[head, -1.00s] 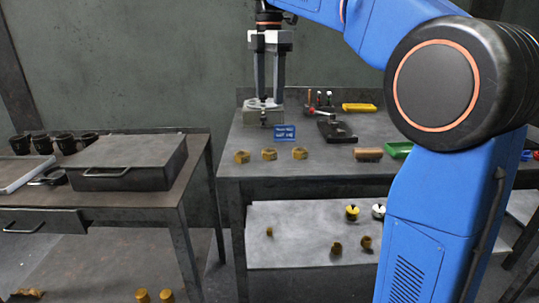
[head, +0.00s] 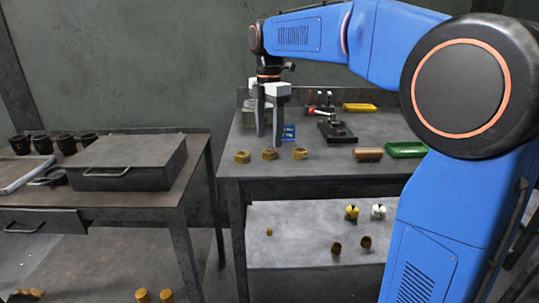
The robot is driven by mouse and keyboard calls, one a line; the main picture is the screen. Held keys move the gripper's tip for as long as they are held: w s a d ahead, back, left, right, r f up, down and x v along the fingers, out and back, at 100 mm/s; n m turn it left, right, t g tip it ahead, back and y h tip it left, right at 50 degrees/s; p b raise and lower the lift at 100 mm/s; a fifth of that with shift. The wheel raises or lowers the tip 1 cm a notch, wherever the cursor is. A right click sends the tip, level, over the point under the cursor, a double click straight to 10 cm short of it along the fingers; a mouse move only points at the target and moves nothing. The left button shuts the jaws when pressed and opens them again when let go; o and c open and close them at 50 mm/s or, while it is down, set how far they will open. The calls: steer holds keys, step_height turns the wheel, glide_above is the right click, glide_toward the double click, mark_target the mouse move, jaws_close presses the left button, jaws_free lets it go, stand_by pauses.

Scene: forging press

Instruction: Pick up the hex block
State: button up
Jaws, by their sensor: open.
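Three small brass-coloured blocks stand in a row near the front edge of the workbench (head: 335,166): a left one (head: 242,156), a middle one (head: 269,153) and a right one (head: 300,153). They look roughly hexagonal, but they are too small to tell which one is the hex block. My gripper (head: 269,141) points down with its fingers apart and nothing between them. Its tips are just above or behind the middle block; the exact gap is unclear.
Behind my gripper are a grey block (head: 249,117) and a blue card (head: 289,131), both partly hidden. A black fixture (head: 337,131), brown brush-like block (head: 367,154), green tray (head: 405,149) and yellow tray (head: 360,107) lie to the right. A lower shelf (head: 300,220) holds small parts.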

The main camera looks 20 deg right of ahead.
mark_target(269, 151)
steer(key=f, duration=0.5)
steer(key=shift+w+d, duration=0.1)
steer(key=shift+w, duration=0.1)
steer(key=c, duration=1.4)
